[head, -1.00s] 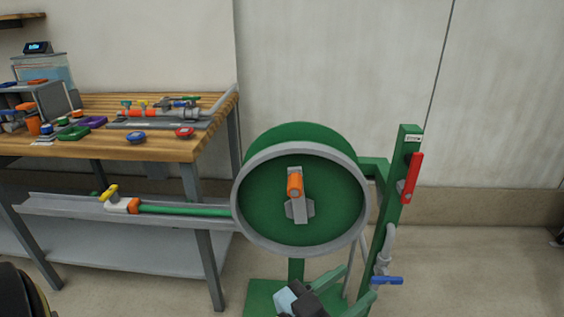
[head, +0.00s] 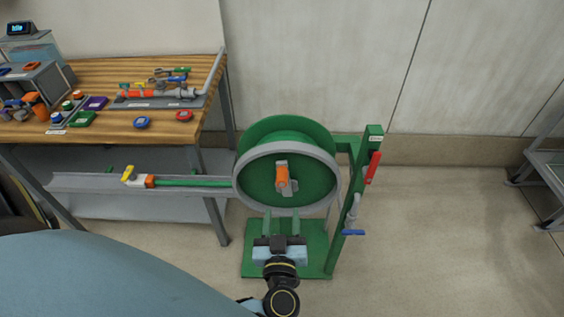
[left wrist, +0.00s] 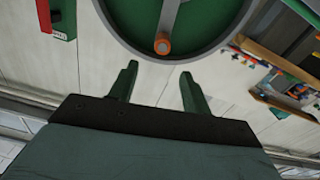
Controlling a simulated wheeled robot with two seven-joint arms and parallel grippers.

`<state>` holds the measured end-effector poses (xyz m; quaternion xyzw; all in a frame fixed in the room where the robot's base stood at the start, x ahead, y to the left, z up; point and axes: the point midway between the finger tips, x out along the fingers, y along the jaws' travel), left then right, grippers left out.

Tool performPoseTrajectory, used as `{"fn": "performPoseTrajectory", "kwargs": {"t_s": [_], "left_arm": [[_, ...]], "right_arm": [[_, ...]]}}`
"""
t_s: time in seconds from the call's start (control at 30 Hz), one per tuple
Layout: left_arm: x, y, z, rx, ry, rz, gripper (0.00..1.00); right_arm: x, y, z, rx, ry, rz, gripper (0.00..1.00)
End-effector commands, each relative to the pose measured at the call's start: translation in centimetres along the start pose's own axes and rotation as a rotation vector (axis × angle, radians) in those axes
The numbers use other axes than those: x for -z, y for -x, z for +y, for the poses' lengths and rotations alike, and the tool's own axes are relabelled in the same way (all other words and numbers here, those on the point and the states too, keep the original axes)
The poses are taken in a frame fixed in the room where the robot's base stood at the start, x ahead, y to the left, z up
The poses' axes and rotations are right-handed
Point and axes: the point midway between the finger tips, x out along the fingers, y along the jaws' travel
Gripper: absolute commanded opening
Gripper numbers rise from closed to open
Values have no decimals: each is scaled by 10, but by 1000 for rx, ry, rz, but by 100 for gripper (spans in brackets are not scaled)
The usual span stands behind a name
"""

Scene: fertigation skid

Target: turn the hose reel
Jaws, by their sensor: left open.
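The hose reel (head: 311,182) is a green drum with a grey rim on a green stand. Its orange crank handle (head: 282,176) sits on a grey crank arm at the middle of the drum face. In the left wrist view the orange handle (left wrist: 162,44) shows end-on just beyond my fingers, inside the grey rim. My left gripper (head: 282,221) is below the crank handle, in front of the reel's lower rim, with its fingers pointing at the reel. In the left wrist view its two green fingers (left wrist: 157,82) stand apart with nothing between them. My right gripper is not in view.
The green post at the right carries a red lever (head: 373,168) and a blue valve handle (head: 353,232). A green hose (head: 190,182) runs along a grey trough to the reel. A wooden workbench (head: 105,77) with fittings stands at left. Floor right of the post is clear.

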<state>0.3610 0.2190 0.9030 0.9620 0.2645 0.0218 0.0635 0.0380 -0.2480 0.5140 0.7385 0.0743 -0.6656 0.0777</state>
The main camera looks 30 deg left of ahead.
Motion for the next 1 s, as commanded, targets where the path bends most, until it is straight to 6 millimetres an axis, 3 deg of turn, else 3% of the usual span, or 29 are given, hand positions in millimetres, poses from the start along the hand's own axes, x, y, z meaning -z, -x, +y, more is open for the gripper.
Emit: {"fn": "performPoseTrajectory", "kwargs": {"t_s": [0.17, 0.7, 1.0], "left_arm": [[-1, -13, -3, 16, -11, -6, 48], [-2, -116, -4, 12, -10, -5, 48], [-2, -133, -4, 13, -8, -6, 48]], "right_arm": [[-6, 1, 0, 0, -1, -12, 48], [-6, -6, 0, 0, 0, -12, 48], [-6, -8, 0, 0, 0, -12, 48]]}}
